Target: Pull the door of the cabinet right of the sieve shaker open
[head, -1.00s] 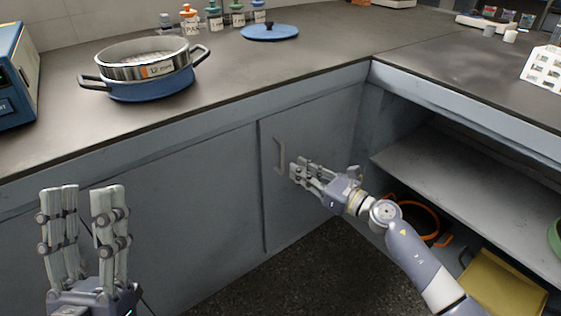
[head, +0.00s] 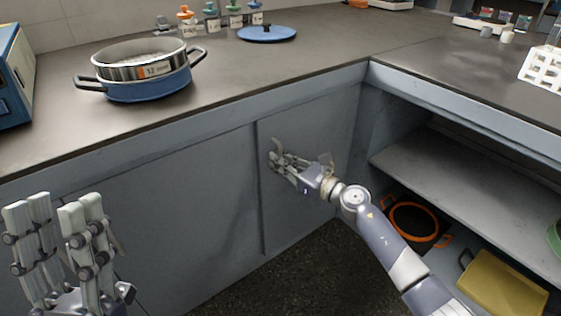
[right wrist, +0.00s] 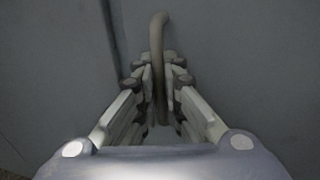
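The grey cabinet door (head: 310,130) right of the dark seam is flush with the cabinet front and looks closed. Its curved grey bar handle (head: 277,147) stands upright near the door's left edge. My right gripper (head: 275,164) is at the handle. In the right wrist view its fingers lie close on both sides of the handle (right wrist: 158,50) and look shut on it; the handle's lower part is partly hidden between them. My left gripper (head: 52,205) is open and empty at the lower left. A blue machine (head: 14,80), cut off at the left edge, may be the sieve shaker.
A blue pan (head: 150,88) with a steel sieve ring (head: 140,62) and a blue lid (head: 267,33) are on the dark worktop (head: 300,65). Floor (head: 320,275) before the door is clear.

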